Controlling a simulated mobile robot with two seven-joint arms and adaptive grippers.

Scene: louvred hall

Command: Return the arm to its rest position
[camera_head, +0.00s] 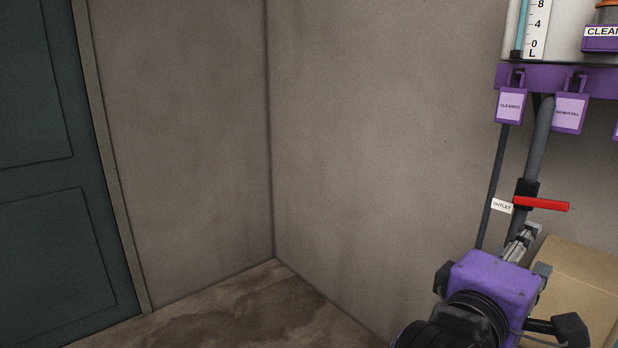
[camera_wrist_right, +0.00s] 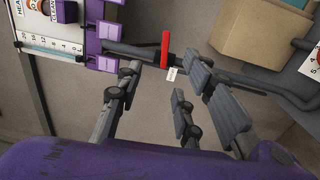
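My right gripper (camera_head: 521,241) is at the lower right of the head view, on a purple wrist body, with its fingers pointing up toward the pipe. In the wrist view my right gripper (camera_wrist_right: 163,88) has its fingers spread apart with nothing between them, so it is open and empty. A red valve handle (camera_head: 541,204) is on a grey pipe (camera_head: 539,140) beyond the fingertips. The red handle also shows in the wrist view (camera_wrist_right: 166,48), apart from the fingers as far as I can tell. My left gripper is in neither view.
A white "OUTLET" tag (camera_head: 501,206) hangs by the valve. Purple tags (camera_head: 511,105) hang from a purple shelf (camera_head: 540,77) with a level scale above. A cardboard box (camera_head: 590,270) stands behind my right wrist. A dark green door (camera_head: 50,200) is at left; the corner floor (camera_head: 255,305) is clear.

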